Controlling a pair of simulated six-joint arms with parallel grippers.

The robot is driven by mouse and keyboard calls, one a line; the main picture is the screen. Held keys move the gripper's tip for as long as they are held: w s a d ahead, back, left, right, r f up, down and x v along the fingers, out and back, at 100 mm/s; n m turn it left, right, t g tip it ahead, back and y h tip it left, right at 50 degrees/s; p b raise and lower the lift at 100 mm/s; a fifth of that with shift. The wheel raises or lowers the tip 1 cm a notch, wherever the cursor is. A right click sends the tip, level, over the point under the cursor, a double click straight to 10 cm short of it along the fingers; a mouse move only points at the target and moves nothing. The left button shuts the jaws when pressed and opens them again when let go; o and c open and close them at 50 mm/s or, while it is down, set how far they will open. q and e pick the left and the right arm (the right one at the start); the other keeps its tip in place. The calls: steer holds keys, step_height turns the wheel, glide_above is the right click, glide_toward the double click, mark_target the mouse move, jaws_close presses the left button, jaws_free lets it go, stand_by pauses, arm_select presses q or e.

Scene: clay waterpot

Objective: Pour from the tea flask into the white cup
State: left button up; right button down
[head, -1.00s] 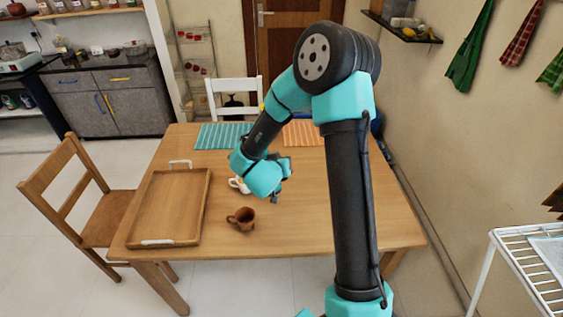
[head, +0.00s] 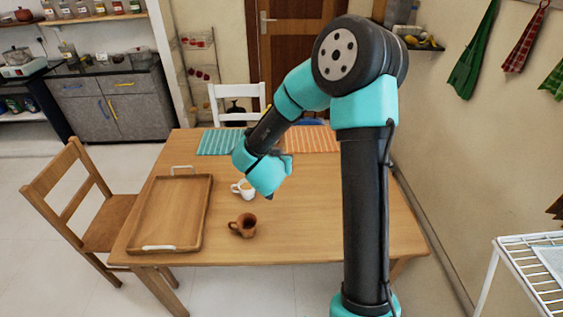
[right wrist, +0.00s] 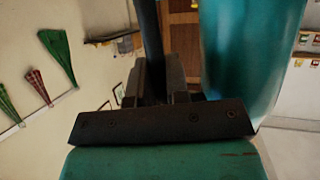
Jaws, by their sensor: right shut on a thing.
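The white cup (head: 248,192) stands upright on the table, just left of my right gripper (head: 269,194) in the head view. Something tan shows inside it. The gripper's tip is small and mostly hidden behind its own wrist there. In the right wrist view my right gripper (right wrist: 160,90) is shut around a dark upright strip, seemingly the handle of the tea flask. A glossy teal body (right wrist: 240,50), probably the flask, fills the upper right. I cannot make out the flask or its spout in the head view. My left gripper is not in view.
A brown clay cup (head: 244,227) stands just in front of the white cup. A wooden tray (head: 134,222) lies at the table's left. Teal (head: 215,143) and orange (head: 310,139) striped mats lie at the back. The table's front right is clear.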

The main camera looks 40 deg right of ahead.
stand_by(0.3)
steer(key=shift+m+t, duration=0.3)
steer(key=shift+r, duration=2.5)
